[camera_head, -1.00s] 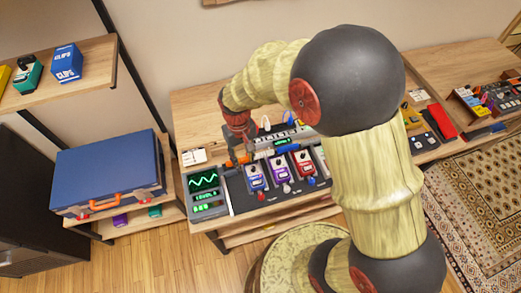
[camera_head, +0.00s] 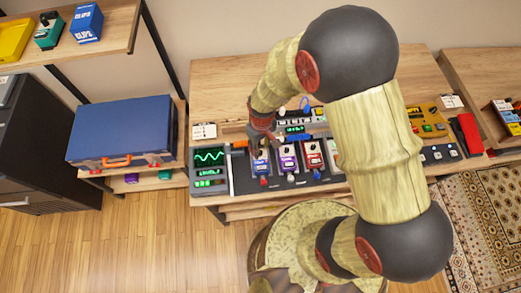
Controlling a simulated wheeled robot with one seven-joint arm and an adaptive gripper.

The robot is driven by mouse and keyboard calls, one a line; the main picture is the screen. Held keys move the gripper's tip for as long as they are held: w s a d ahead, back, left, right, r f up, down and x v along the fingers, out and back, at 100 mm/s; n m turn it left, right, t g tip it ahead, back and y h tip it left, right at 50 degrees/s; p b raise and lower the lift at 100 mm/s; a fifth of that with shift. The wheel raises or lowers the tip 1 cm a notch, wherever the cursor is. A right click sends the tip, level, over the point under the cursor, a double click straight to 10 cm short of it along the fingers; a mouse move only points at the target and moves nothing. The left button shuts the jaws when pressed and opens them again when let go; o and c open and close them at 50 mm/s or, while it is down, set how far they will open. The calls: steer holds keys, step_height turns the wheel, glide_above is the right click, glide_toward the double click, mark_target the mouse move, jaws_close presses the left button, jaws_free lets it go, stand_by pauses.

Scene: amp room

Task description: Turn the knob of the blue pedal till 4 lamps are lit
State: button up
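The blue pedal (camera_head: 260,170) stands on the dark pedalboard, leftmost of a row, left of a purple pedal (camera_head: 288,158). My gripper (camera_head: 260,148) points down at the upper part of the blue pedal and hides its knob. I cannot tell whether the fingers touch the knob or whether they are open or shut. A grey meter box (camera_head: 209,182) left of the pedals shows a green wave on its screen and green marks below. The lit lamps are too small to count.
A red pedal (camera_head: 312,156) stands right of the purple one. Behind are an orange-and-blue bar and a device with a green display (camera_head: 295,129). A blue case (camera_head: 122,130) sits on a shelf at left.

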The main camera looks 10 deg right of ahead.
mark_target(260, 152)
steer(key=shift+f, duration=1.5)
steer(key=shift+c, duration=0.8)
jaws_close()
